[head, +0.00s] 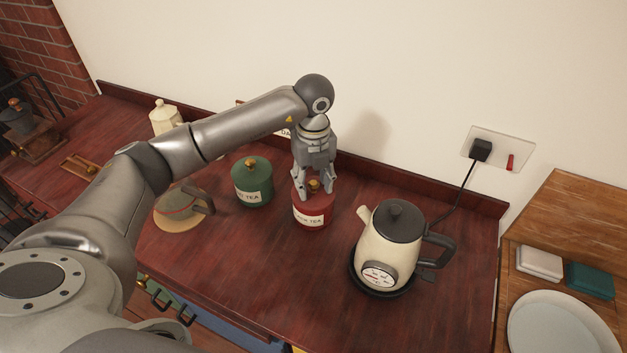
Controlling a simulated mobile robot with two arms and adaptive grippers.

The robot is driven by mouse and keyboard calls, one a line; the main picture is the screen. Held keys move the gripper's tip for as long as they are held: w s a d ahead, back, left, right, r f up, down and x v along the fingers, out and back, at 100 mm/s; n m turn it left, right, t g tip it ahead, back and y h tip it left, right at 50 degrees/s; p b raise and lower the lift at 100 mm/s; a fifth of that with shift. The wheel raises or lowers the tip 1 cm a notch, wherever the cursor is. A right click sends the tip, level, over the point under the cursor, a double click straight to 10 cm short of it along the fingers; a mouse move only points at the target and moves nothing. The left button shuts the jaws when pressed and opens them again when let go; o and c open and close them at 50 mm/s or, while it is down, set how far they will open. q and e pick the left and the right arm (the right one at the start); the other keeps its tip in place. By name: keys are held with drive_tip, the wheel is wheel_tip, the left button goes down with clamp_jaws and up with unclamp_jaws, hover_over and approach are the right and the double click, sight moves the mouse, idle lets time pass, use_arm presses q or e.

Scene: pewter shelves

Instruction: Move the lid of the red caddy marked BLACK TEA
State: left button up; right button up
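The red caddy (313,214) stands upright on the dark red wooden counter, its white label partly readable as "...CK TEA". Its lid has a brass knob (314,185). My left gripper (315,192) points down right over the lid, with one finger on each side of the knob. The fingers look spread, with the knob between them. I cannot tell whether they touch the knob. The gripper and its fingers hide part of the lid. My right gripper is not in view.
A green tea caddy (252,183) stands left of the red one, and a cream kettle (390,245) on its right. A cup (180,205) on a saucer and a cream pot (165,117) are further left. The counter front (270,270) is clear.

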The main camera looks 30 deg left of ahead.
sight(314, 182)
use_arm(q)
drive_tip(key=shift+r+p, duration=0.55)
drive_tip(key=shift+r, duration=0.1)
wheel_tip(314, 182, up, 12)
drive_tip(key=b, duration=0.2)
drive_tip(key=shift+b, duration=0.35)
